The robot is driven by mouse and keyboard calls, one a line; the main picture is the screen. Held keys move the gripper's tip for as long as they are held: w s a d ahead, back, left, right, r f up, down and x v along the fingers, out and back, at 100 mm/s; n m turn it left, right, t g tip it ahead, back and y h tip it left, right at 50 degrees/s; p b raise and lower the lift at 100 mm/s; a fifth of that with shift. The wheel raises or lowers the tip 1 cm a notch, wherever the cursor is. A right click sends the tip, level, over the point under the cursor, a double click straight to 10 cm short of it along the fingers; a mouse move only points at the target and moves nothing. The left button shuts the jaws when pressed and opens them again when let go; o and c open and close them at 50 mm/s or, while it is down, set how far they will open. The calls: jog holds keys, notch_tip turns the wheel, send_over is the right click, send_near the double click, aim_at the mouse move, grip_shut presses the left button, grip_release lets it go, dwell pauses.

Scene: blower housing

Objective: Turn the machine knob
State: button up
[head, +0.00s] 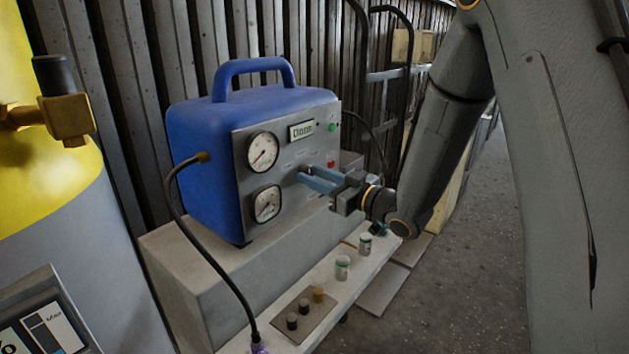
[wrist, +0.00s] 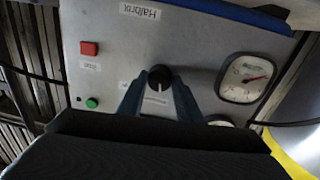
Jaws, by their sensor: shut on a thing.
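The machine (head: 210,135) is a blue box with a handle on top and a grey front panel. Its black knob (wrist: 160,76) with a pale pointer line sits in the middle of the panel in the wrist view. My gripper (head: 305,177) reaches the panel from the right, and its blue fingers close around the knob from both sides. In the wrist view my gripper (wrist: 160,88) has a fingertip on each side of the knob. In the head view the fingers mostly hide the knob. The small display (head: 301,130) seems to read "Done".
Two round gauges (head: 263,151) are on the panel's left. A red button (wrist: 89,48) and a green button (wrist: 92,103) are near my fingers. A hose (head: 185,215) runs down from the machine. Small bottles (head: 342,267) stand on the low shelf. A yellow-topped tank (head: 45,170) is at left.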

jog(key=shift+w+f+n+y+b, duration=0.1)
jog(key=shift+n+y+b, duration=0.2)
jog(key=shift+n+b, duration=3.75)
jog(key=shift+n+p, duration=0.65)
jog(key=shift+n, duration=0.2)
jog(key=o, duration=1)
jog(key=shift+o, duration=0.2)
jog(key=shift+d, duration=0.15)
jog(key=v, duration=0.7)
jog(key=shift+s+d, duration=0.2)
